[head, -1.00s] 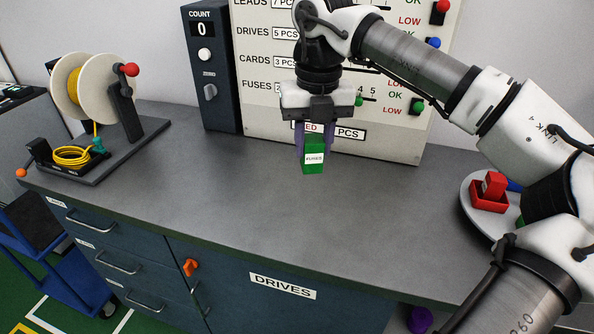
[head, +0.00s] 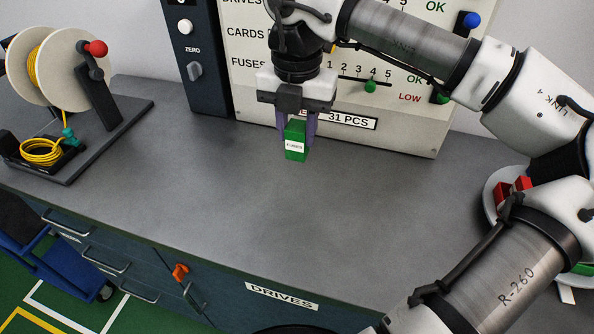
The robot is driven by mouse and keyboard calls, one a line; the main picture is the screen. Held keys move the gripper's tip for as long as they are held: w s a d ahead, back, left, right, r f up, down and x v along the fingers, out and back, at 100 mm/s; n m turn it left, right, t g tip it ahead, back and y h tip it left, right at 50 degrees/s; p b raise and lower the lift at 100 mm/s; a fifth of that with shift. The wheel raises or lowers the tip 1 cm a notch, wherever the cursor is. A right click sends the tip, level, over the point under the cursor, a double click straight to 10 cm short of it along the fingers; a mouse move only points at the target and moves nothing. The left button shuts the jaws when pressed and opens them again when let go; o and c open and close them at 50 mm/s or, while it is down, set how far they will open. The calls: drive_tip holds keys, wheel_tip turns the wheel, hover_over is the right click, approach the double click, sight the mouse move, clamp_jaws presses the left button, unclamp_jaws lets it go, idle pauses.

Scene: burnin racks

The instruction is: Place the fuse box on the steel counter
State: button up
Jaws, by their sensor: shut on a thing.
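The fuse box (head: 296,145) is a small green box with a white label reading FUSES. It is upright between the purple fingers of my gripper (head: 296,130), which is shut on it and points down. The steel counter (head: 240,195) is the grey top beneath it. The box appears over the back middle of the counter, in front of the board. I cannot tell whether its underside touches the counter.
A count board (head: 400,125) stands at the back, with a dark counter unit (head: 203,60) beside it. A cable reel (head: 75,70) and yellow coil stand left. A round tray (head: 491,205) with a red box (head: 507,192) is at right, partly behind my arm. The counter's middle is clear.

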wheel_tip(320, 180, down, 11)
drive_tip(key=shift+r+p, duration=0.15)
drive_tip(key=shift+p, duration=0.7)
drive_tip(key=shift+f, duration=0.3)
drive_tip(key=shift+f+b, duration=0.25)
drive_tip(key=shift+b, duration=0.05)
drive_tip(key=o, duration=1)
drive_tip(key=shift+r, duration=0.1)
drive_tip(key=shift+c, duration=0.2)
drive_tip(key=shift+r+p, duration=0.3)
drive_tip(key=shift+p, duration=0.15)
wheel_tip(320, 180, up, 12)
drive_tip(key=shift+f+b, duration=0.15)
drive_tip(key=shift+b, duration=0.95)
